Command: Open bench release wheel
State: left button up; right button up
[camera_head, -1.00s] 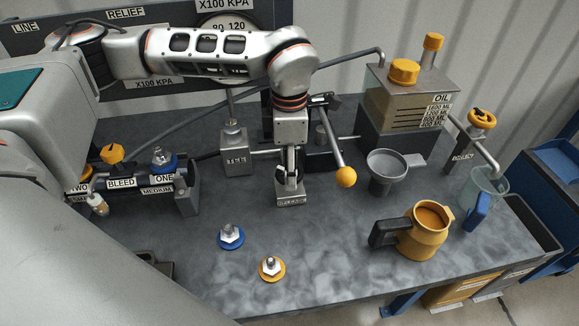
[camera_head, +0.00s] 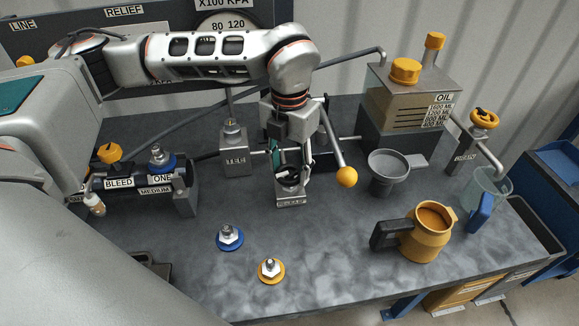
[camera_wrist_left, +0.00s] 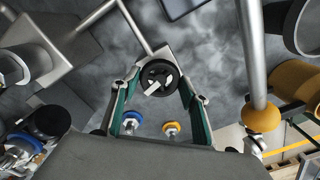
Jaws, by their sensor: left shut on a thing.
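The bench release wheel is a small black handwheel (camera_head: 288,179) with a light cross piece, on a low grey labelled block (camera_head: 291,198) at the middle of the bench. In the left wrist view the wheel (camera_wrist_left: 168,74) lies between the fingertips. My left gripper (camera_head: 289,172) reaches down from above and is shut on the wheel, with one green-lined finger (camera_wrist_left: 119,108) and the other (camera_wrist_left: 196,108) on either side of the rim. The gripper hides part of the wheel in the head view. My right gripper does not show.
A lever with a yellow ball (camera_head: 346,177) stands close on the right of the gripper. A grey funnel (camera_head: 388,170), yellow jug (camera_head: 428,232) and oil tank (camera_head: 408,95) are farther right. Blue (camera_head: 229,237) and yellow (camera_head: 270,270) couplers stand in front. A TEE block (camera_head: 236,150) is left.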

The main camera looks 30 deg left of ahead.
aim_at(289, 172)
pick_arm(q)
jog(key=n, duration=1.1)
jog(key=shift+b, duration=0.35)
jog(key=shift+n, duration=1.9)
jog(key=o, duration=1.1)
notch_tip(289, 172, up, 12)
